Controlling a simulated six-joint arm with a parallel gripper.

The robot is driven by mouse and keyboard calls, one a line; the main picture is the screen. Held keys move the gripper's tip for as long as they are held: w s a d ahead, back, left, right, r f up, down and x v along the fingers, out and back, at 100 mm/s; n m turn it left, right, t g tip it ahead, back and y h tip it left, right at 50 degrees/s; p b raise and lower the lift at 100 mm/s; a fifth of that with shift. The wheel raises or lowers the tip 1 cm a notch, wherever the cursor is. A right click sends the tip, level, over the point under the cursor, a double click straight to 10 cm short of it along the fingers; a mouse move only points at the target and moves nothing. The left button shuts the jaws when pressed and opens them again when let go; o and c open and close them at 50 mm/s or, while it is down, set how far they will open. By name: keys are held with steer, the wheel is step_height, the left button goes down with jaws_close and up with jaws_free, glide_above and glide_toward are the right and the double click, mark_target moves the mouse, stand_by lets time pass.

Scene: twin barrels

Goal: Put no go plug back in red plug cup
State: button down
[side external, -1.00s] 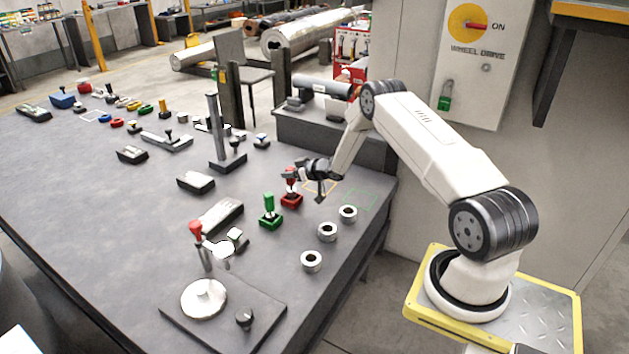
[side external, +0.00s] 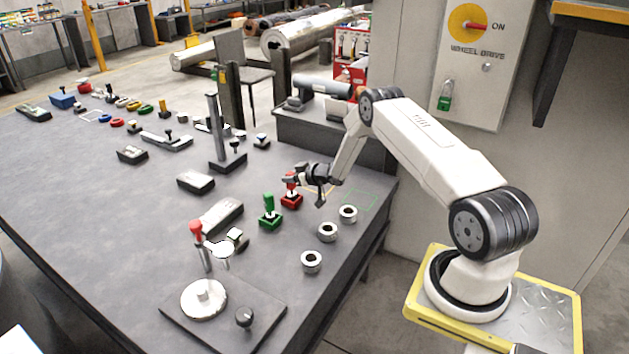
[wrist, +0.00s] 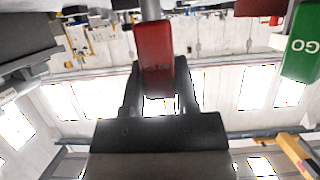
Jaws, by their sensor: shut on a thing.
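The no go plug has a red handle (side external: 290,179) and stands upright over the red plug cup (side external: 291,201). My gripper (side external: 301,180) reaches it from the right. In the wrist view my gripper (wrist: 158,88) is shut on the red handle (wrist: 153,50), with the plug's grey shaft (wrist: 151,9) beyond it. How deep the shaft sits in the cup, I cannot tell. The green go plug (side external: 269,202) stands in its green cup (side external: 270,221), left of the red one. Its green handle also shows in the wrist view (wrist: 302,45).
Several metal rings (side external: 327,232) stand in front of and right of the cups. A green outlined square (side external: 360,199) is bare. A dark block (side external: 196,183) and a tall gauge stand (side external: 214,130) are behind. A dial fixture (side external: 204,298) stands at the front.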

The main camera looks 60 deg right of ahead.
steer(key=shift+f, duration=0.1)
steer(key=shift+c, duration=1.4)
jaws_free()
steer(key=shift+f, duration=0.1)
steer(key=shift+s, duration=0.1)
steer(key=v, duration=0.7)
steer(key=shift+s, duration=0.3)
steer(key=shift+r, duration=0.25)
